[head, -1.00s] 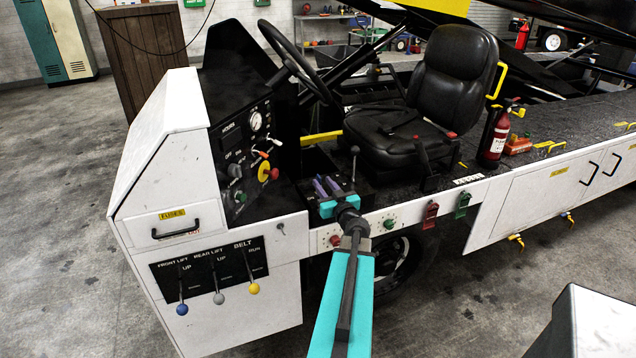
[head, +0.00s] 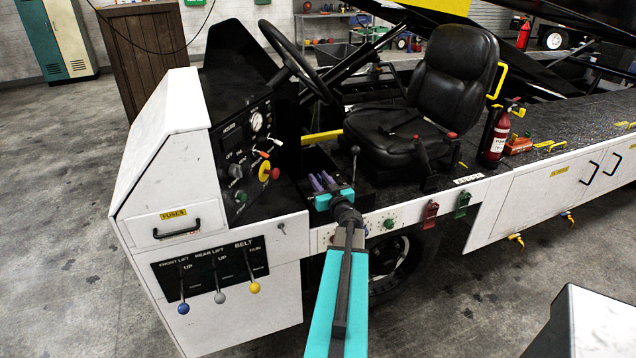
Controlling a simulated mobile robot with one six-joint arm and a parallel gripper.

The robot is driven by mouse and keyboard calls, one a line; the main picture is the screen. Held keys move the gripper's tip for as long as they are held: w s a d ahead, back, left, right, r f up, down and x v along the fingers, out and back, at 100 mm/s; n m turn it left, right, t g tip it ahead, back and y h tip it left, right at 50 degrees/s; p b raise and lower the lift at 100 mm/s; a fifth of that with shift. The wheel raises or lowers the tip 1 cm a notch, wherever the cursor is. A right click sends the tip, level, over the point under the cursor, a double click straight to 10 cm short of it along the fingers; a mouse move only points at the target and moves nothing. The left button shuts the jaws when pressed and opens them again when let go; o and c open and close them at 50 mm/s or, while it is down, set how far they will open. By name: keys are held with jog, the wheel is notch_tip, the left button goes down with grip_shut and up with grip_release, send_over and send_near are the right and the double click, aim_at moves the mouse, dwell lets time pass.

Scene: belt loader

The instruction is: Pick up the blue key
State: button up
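I cannot make out a blue key in the head view. My gripper (head: 320,181), with a teal body and purple fingers, reaches over the dark recessed console between the dashboard and the seat. The fingers point away from the camera, and two purple shapes show close side by side. Whether they are apart or hold something is too small to tell. The gripper body and arm hide part of the console and the white side panel below it.
The steering wheel (head: 294,62) and dashboard (head: 245,150) stand left of my gripper. A black lever (head: 354,160) rises just right of it, before the black seat (head: 400,140). The white side panel has a green knob (head: 389,224). Open floor lies in front.

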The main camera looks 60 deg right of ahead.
jog(key=shift+p+x, duration=0.45)
jog(key=shift+x, duration=1.6)
jog(key=shift+w+a+f, duration=0.1)
grip_shut()
